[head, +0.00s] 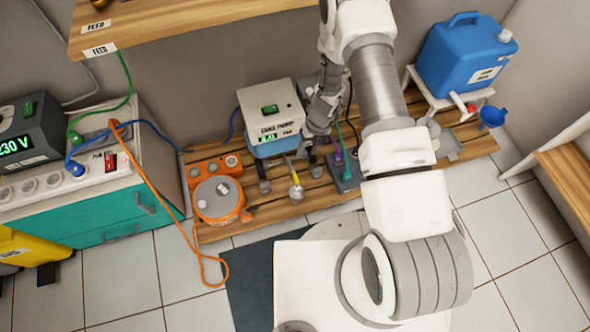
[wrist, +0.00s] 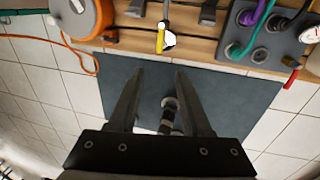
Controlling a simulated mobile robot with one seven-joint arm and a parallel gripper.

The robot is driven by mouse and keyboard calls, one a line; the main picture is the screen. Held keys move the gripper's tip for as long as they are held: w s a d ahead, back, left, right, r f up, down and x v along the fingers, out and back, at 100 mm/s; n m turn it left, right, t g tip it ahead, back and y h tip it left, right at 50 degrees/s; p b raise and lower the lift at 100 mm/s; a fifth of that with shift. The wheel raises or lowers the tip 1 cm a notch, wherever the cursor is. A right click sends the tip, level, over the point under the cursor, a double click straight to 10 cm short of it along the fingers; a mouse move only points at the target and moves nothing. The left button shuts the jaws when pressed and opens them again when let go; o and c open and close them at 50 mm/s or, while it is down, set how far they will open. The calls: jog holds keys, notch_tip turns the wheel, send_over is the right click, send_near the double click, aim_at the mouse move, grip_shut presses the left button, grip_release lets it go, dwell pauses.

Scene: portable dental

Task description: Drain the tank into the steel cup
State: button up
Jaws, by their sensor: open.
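A blue tank (head: 462,55) with a white cap stands on a white stand at the back right in the head view. A tap with a red part (head: 470,107) sits low at its front. I cannot make out a steel cup for certain in either view. My gripper (head: 318,130) is above the wooden platform, left of the tank, partly hidden by its own links. In the wrist view my gripper (wrist: 158,73) has its two fingers apart. A small ringed grey thing (wrist: 170,112) shows between them, apparently beyond them; I cannot tell what it is.
A blue funnel-like cup (head: 492,117) is right of the tap. A pump box (head: 271,115), orange unit (head: 218,198), yellow-handled tool (head: 296,190) and grey box with knobs (head: 345,172) crowd the wooden platform. An orange cable (head: 160,195) hangs at left. A dark mat (head: 250,280) lies in front.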

aim_at(296, 178)
jog(key=a+f+b, duration=0.1)
jog(key=f+b, duration=0.1)
jog(key=f, duration=0.3)
jog(key=a+f+b, duration=0.1)
jog(key=f+b, duration=0.1)
jog(key=f, duration=0.4)
jog(key=s+a+f+b, duration=0.1)
jog(key=f+b, duration=0.1)
jog(key=f, duration=0.3)
jog(key=shift+a+f, duration=0.1)
jog(key=shift+f, duration=0.3)
grip_shut()
